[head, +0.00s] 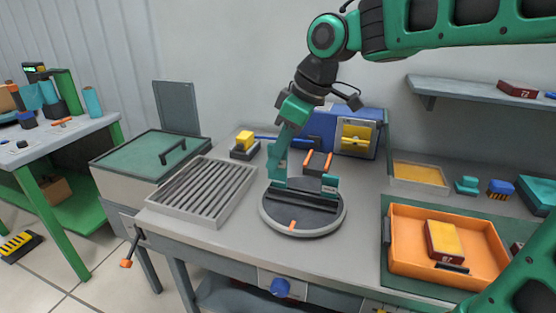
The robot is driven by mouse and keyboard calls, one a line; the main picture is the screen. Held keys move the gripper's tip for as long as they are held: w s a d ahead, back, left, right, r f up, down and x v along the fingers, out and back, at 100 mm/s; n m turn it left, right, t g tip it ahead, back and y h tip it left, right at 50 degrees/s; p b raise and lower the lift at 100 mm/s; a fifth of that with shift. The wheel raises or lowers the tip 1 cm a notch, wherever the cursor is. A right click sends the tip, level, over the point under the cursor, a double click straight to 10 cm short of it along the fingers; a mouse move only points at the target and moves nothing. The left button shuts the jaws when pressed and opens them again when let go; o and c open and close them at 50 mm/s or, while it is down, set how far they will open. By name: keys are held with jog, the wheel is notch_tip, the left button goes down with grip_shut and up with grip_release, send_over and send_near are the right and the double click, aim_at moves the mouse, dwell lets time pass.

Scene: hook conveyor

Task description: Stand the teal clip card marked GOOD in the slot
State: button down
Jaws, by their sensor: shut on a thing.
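My gripper (289,128) reaches down from the upper middle and is shut on a teal piece (278,163), which looks like the clip card. The piece hangs close above the back left of a round grey stand (267,215) with a dark slotted block (300,200) on top. I cannot tell whether its lower edge touches the block or is in a slot. The GOOD marking cannot be read. A dark part with orange edges (318,163) stands just to the right of the piece.
A grey ribbed tray (200,190) lies left of the stand. An orange tray (405,262) with a red and yellow box (444,241) lies to the right. A yellow block (244,140) and a blue machine (325,128) stand behind. The bench front is clear.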

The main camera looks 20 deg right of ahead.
jog(key=shift+r, duration=1.85)
